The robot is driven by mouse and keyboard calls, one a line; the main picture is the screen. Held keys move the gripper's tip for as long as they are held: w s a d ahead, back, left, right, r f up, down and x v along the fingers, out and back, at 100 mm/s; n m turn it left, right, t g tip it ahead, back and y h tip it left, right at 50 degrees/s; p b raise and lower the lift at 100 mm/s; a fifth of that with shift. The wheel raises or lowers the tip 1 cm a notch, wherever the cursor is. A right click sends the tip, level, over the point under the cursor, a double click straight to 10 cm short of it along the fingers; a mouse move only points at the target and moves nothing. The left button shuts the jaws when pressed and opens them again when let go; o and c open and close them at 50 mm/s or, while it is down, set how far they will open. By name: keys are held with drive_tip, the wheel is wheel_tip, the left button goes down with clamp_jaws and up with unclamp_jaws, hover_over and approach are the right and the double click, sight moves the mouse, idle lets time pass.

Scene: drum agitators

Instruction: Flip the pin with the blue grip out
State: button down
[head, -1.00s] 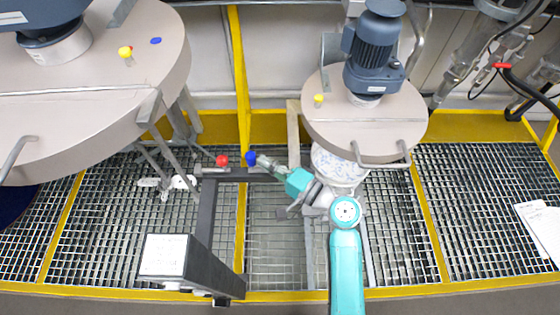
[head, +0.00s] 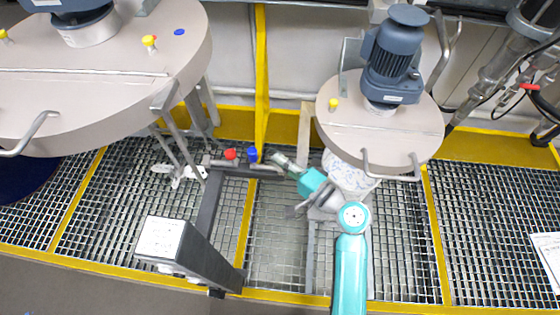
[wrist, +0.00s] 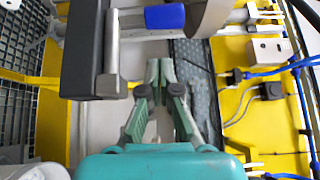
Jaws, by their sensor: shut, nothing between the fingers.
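The pin with the blue grip (head: 252,155) sits at the back end of a dark metal frame, beside a pin with a red grip (head: 230,154). In the wrist view the blue grip (wrist: 165,16) shows at the top, next to a grey metal rod. My gripper (head: 278,158) is to the right of the blue grip in the head view, with a small gap between them. In the wrist view my gripper (wrist: 160,66) is shut and empty, its fingertips below the blue grip in the picture. The pin's shaft is hard to make out.
The dark frame (head: 207,205) carries a box with a white label (head: 162,238) at the front left. A large drum lid (head: 110,90) is at the left, and a smaller lid with a motor (head: 380,135) stands behind my arm. A yellow post (head: 261,75) rises behind the grips.

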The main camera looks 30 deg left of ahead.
drive_tip(key=v, duration=1)
drive_tip(key=shift+d, duration=0.2)
drive_tip(key=s+d+f+m+t+h, duration=0.3)
drive_tip(key=s+d+f+t+h, duration=0.4)
drive_tip(key=s+d+f+h, duration=0.8)
drive_tip(key=s+d+r+n+t+h, duration=0.2)
drive_tip(key=s+d+r+n, duration=0.4)
drive_tip(key=s+d+r, duration=0.6)
drive_tip(key=s+r, duration=0.3)
drive_tip(key=s, duration=0.1)
drive_tip(key=shift+t+h, duration=0.3)
drive_tip(key=shift+t, duration=0.1)
